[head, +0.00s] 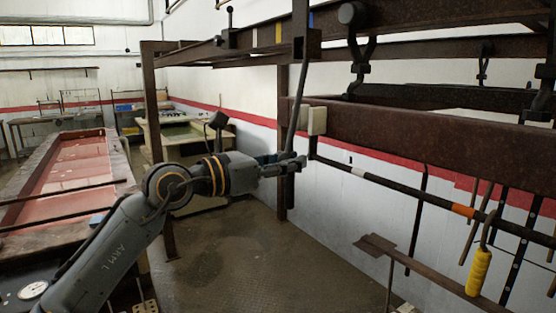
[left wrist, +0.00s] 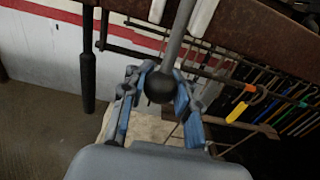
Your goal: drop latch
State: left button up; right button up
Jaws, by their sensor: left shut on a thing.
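A long grey latch lever (head: 297,110) hangs down, slightly tilted, from a bracket on the overhead rusty rail. Its lower end is at my left gripper (head: 293,163), which reaches in from the left. In the left wrist view, the lever's rod (left wrist: 179,35) ends in a black ball knob (left wrist: 160,87). My left gripper's blue-padded fingers (left wrist: 160,100) are shut around this knob, one on each side. The knob hides part of the contact. My right gripper is in neither view.
A rusty beam (head: 430,138) crosses the right side, with a pale block (head: 317,121) beside the lever. Below it runs a black rail (head: 400,184) with an orange band and a hanging yellow-handled hook (head: 479,272). The floor (head: 230,240) beneath my arm is clear.

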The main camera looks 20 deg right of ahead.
pick_arm(q)
jog(key=shift+x, duration=0.95)
jog(key=shift+p+x, duration=0.4)
jog(key=shift+x, duration=0.95)
jog(key=shift+c, duration=0.2)
jog(key=o, duration=1.1)
jog(key=shift+f, duration=0.2)
jog(key=b+v, duration=0.3)
jog(key=v, duration=0.3)
jog(key=shift+f, duration=0.1)
jog(key=shift+s+a+b, duration=0.2)
jog(key=shift+a+b, duration=0.1)
jog(key=shift+a, duration=0.2)
